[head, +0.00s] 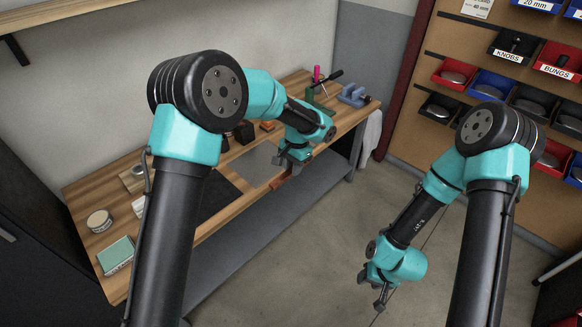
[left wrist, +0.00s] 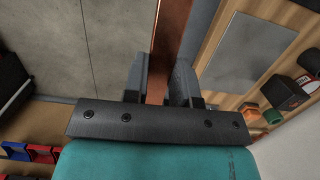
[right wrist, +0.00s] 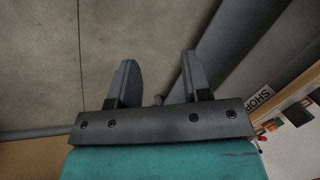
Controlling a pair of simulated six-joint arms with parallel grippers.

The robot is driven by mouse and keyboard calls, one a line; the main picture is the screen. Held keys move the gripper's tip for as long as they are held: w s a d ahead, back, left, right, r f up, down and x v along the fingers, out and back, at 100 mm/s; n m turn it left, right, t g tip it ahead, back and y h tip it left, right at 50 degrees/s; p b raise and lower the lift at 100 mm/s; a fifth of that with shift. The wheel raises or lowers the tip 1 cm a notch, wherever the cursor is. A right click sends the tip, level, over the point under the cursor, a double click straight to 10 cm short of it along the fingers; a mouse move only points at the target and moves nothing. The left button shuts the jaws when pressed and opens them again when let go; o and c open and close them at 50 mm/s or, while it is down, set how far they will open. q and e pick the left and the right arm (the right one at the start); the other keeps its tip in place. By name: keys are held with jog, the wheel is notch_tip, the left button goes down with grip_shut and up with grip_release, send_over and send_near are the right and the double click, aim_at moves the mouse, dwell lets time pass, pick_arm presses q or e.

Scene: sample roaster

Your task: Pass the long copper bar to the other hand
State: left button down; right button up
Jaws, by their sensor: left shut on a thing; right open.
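The long copper bar (left wrist: 172,28) shows in the left wrist view as a red-brown strip running up from between the fingers of my left gripper (left wrist: 160,82). That gripper is shut on it. In the head view my left gripper (head: 286,164) is at the front edge of the bench, and a short red-brown part of the bar shows just below it (head: 279,182). Most of the bar is hidden there by the gripper and arm. My right gripper (head: 380,300) is open and empty, low over the floor and well apart from the bar; its parted fingers show in the right wrist view (right wrist: 160,88).
The wooden bench (head: 222,206) runs along the wall, with a round tin (head: 99,220), a green-topped box (head: 116,254) and a blue vise (head: 353,95) on it. Bins hang on the right-hand panel (head: 455,73). The floor (head: 310,250) between my arms is clear.

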jog(key=shift+o, duration=0.8)
jog(key=shift+w+a, duration=0.2)
jog(key=shift+a, duration=0.35)
jog(key=m+t+h, duration=0.6)
jog(key=t+h, duration=0.4)
jog(key=h, duration=0.3)
send_near(282, 178)
jog(key=w, duration=0.1)
jog(key=shift+w+d, duration=0.1)
jog(key=shift+d, duration=0.3)
jog(key=shift+x, duration=3.8)
